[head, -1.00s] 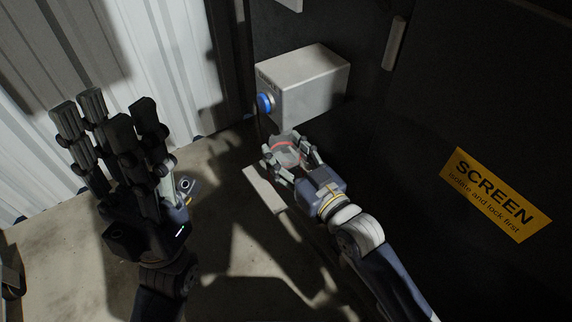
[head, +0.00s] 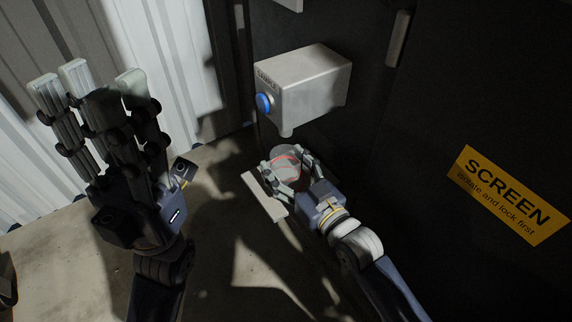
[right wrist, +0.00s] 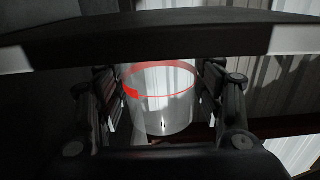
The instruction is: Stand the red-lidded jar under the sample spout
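The jar (head: 285,155) is clear, with a red ring near its top. It is between the fingers of my right gripper (head: 287,165), below the grey sample box (head: 310,88). In the right wrist view the jar (right wrist: 162,110) has fingers along both sides, and the gripper looks shut on it. The short spout (head: 286,131) sticks down from the box's underside, just above the jar in the picture. Whether the jar is directly under it or resting on anything is unclear. My left gripper (head: 95,88) is open and empty at the left, fingers pointing up.
A blue button (head: 264,103) is on the box's left face. A pale ledge or bar (head: 264,197) lies just left of my right gripper. A dark panel with a yellow SCREEN sign (head: 508,195) fills the right. Corrugated white wall (head: 180,60) stands at the back left, above bare concrete floor.

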